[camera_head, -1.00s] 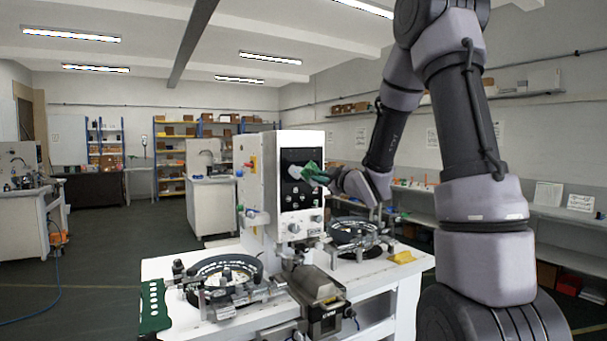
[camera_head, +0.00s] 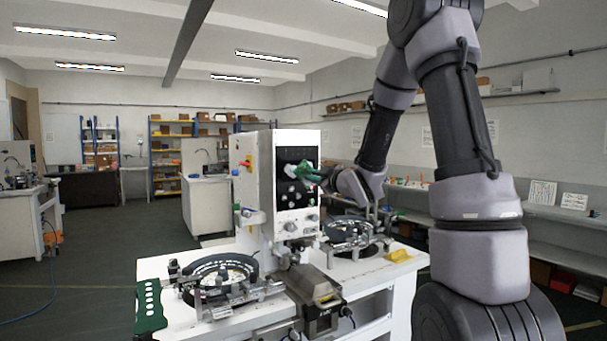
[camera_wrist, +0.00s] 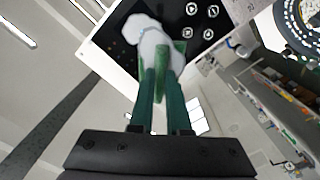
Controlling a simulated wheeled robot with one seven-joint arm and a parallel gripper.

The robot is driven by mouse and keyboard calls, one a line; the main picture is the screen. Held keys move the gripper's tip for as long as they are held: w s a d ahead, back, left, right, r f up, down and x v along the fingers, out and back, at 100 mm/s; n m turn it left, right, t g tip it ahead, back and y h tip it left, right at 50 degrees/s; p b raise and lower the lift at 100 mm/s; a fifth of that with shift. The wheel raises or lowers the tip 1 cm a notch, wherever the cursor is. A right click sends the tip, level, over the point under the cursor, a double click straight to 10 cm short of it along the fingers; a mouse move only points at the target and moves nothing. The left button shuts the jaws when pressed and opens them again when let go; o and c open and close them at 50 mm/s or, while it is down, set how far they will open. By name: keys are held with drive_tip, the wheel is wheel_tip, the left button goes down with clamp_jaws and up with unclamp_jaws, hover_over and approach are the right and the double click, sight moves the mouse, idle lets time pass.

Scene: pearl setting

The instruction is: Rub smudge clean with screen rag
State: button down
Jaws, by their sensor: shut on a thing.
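The dark screen panel (camera_head: 297,198) is on the upright front of a white machine. My gripper (camera_head: 322,178) reaches it from the right and is shut on the green screen rag (camera_head: 306,171). The rag is against or very close to the upper part of the panel; I cannot tell contact for sure. A pale, whitish smudge (camera_head: 289,171) shows just left of the rag. In the wrist view the smudge (camera_wrist: 150,36) is a pale patch on the dark panel (camera_wrist: 188,32) beyond the fingertips, and the rag (camera_wrist: 161,72) is between my gripper's fingers (camera_wrist: 162,95). The rag hides part of the panel.
The white machine table (camera_head: 172,268) carries two round black ring fixtures (camera_head: 222,270) and a metal vise (camera_head: 312,290). A green perforated plate (camera_head: 149,306) is at its left edge and a yellow piece (camera_head: 398,255) at its right. Open floor is left.

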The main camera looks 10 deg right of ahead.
sight(301, 175)
drive_tip(key=a, duration=0.2)
drive_tip(key=shift+a, duration=0.3)
drive_tip(key=shift+x, duration=2.7)
drive_tip(key=shift+x, duration=1.45)
drive_tip(key=shift+d, duration=0.15)
drive_tip(key=shift+w+d, duration=0.2)
drive_tip(key=shift+d, duration=0.9)
drive_tip(key=shift+d, duration=0.1)
drive_tip(key=shift+w+d+f, duration=0.1)
drive_tip(key=shift+w+d, duration=0.1)
drive_tip(key=shift+d, duration=0.25)
drive_tip(key=shift+w+d+f, duration=0.1)
drive_tip(key=shift+w+d, duration=0.1)
drive_tip(key=shift+d, duration=0.25)
